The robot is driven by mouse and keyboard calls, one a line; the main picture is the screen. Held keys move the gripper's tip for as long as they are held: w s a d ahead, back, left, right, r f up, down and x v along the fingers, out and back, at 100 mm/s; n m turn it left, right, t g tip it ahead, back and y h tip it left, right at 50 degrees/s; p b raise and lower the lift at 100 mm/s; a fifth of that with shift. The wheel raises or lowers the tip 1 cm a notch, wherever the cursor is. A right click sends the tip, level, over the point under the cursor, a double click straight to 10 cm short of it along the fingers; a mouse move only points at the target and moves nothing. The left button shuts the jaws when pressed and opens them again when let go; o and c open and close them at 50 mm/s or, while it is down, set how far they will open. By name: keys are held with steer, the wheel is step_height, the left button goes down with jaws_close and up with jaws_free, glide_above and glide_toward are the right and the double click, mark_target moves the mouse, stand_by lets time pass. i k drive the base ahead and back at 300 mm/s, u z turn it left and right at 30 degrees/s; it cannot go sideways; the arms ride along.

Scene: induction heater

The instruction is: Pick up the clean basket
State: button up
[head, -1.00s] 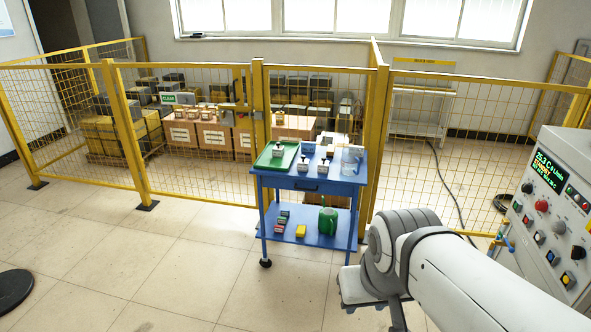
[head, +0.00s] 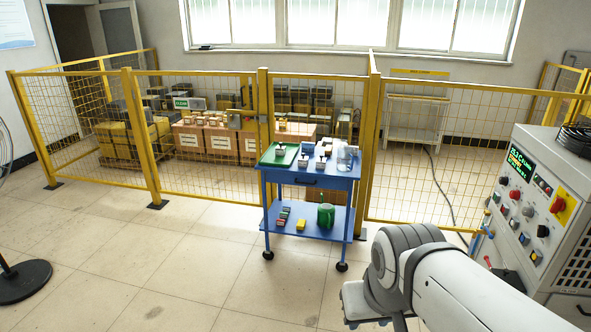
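A green sign reading CLEAN (head: 181,103) stands among the stored goods behind the yellow fence. No basket can be told for sure; several boxes and small dark containers (head: 300,100) are stacked there, partly hidden by the mesh. The blue cart (head: 308,182) stands in front of the fence. Its top holds a green tray (head: 272,158), several small labelled items and a clear container (head: 345,158). My arm shows at the lower right, well in front of the cart. Its gripper fingers are not visible.
The yellow mesh fence (head: 210,140) closes off the storage area. A control cabinet (head: 530,200) stands at the right. A round black stand base (head: 24,282) is at the lower left. The tiled floor (head: 170,260) left of the cart is clear.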

mark_target(303, 161)
steer(key=z, duration=0.2)
steer(key=i, duration=0.85)
steer(key=u, duration=0.1)
